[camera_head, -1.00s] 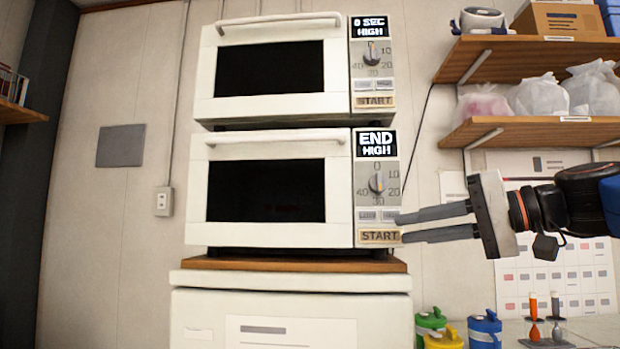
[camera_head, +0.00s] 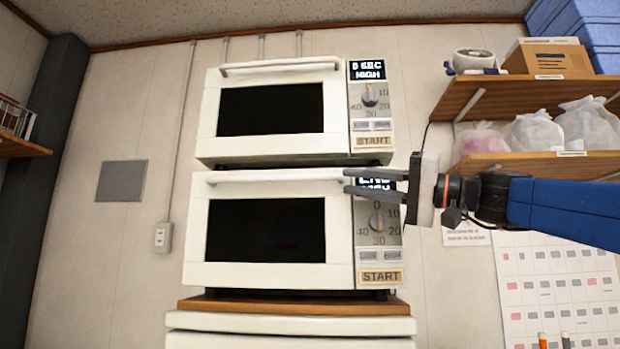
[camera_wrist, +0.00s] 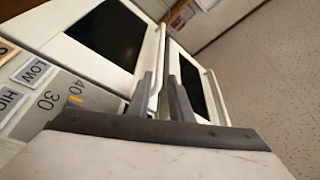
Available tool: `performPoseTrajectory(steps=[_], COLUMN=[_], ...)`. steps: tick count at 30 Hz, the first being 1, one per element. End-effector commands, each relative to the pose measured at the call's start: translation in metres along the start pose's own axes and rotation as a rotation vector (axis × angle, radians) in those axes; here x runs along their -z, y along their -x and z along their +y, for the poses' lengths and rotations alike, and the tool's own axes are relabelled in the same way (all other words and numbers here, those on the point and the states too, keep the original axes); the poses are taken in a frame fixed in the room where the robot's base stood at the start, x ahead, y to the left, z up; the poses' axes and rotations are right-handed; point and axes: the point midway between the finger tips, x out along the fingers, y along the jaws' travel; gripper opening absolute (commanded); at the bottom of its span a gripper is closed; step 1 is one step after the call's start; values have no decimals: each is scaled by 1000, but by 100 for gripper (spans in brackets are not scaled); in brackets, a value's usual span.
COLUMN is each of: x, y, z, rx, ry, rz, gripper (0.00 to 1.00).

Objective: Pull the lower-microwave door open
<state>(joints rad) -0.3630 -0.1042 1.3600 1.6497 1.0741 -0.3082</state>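The lower microwave (camera_head: 196,240) is white with a dark window, and its door (camera_head: 340,240) is shut. Its long white handle (camera_head: 270,176) runs along the top of the door. My gripper (camera_head: 347,181) is at the right end of this handle, in front of the control panel's top, and partly hides the END display. Its two dark fingers are apart, so it is open. In the wrist view, the fingers (camera_wrist: 162,100) lie on either side of the lower handle (camera_wrist: 157,68). I cannot tell whether they touch it.
The upper microwave (camera_head: 205,120) sits just above, its door shut, its handle (camera_head: 280,66) at the top. Wooden shelves (camera_head: 480,95) with bags and boxes are at the right, close above my arm.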

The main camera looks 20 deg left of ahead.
Motion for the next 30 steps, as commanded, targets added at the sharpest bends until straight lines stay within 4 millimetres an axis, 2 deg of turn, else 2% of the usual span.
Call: performPoseTrajectory(steps=[12, 18, 24, 30], x=[0, 0, 0, 0], y=[-67, -94, -108, -110], z=[1, 1, 1, 1], rx=[0, -1, -1, -2], ry=[-1, 1, 0, 0], rz=[-3, -1, 0, 1], gripper=[19, 19, 19, 19])
